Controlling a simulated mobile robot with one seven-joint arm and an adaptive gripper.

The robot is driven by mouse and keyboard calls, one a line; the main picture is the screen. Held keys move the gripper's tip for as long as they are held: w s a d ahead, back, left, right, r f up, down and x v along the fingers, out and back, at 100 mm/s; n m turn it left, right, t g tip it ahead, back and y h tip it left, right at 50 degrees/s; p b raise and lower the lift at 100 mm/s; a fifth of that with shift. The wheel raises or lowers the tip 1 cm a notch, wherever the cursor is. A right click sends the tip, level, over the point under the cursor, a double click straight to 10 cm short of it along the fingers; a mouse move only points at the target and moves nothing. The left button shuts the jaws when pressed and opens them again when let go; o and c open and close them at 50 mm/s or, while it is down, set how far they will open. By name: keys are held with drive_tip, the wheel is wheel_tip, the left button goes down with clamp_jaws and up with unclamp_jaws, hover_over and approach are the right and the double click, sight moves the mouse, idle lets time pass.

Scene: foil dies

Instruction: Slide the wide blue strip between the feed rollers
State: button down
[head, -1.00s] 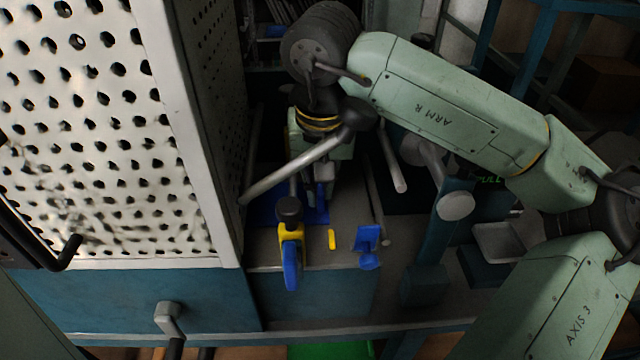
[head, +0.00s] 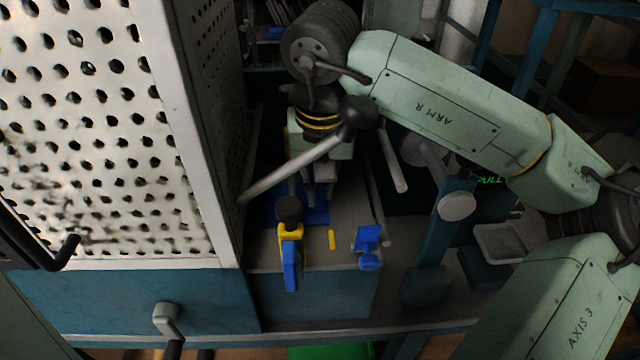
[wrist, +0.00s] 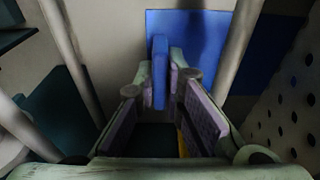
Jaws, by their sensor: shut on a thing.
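My gripper (wrist: 159,98) is shut on a narrow upright blue tab (wrist: 159,62), between two purple-padded fingers. A wide flat blue strip (wrist: 212,38) shows just beyond the fingertips in the wrist view. I cannot tell for sure whether the tab is part of it. In the head view the blue strip (head: 316,216) lies low over the grey bench top, partly hidden behind my gripper (head: 322,190) and a black knob. I cannot make out the feed rollers clearly in either view.
A yellow and blue piece with a black knob (head: 289,240) stands at the bench's front edge. A small yellow bar (head: 332,240) and a blue piece (head: 368,248) are to its right. A white perforated panel (head: 100,120) rises close on the left. A grey diagonal bar (head: 295,167) crosses near my gripper.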

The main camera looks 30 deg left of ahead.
drive_tip(key=c, duration=1.6)
unclamp_jaws()
